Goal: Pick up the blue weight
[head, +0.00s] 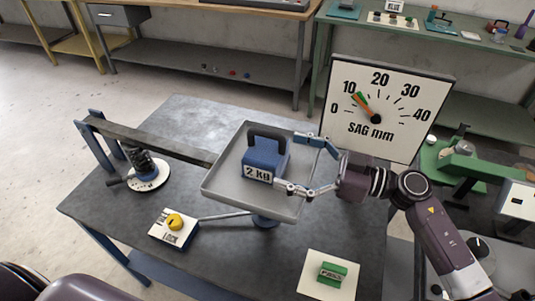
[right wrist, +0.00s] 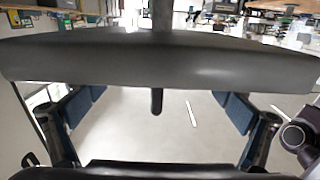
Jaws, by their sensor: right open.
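The blue weight (head: 268,154), marked 2 KG and with a dark handle on top, stands upright on the square grey tray (head: 218,187) in the head view. My right gripper (head: 291,163) comes in from the right with its fingers spread, at the weight's right side. One finger is toward the back and the other toward the front; contact cannot be told. The right wrist view shows the spread fingers (right wrist: 160,110) at both sides, with a pale surface between them. A dark bar crosses that view, and I cannot tell what it is. My left gripper is not in view.
The sag dial (head: 400,125) stands behind my right gripper, its orange needle just above 10. A yellow lock knob (head: 174,222) and a green block (head: 332,274) are on the table's front part.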

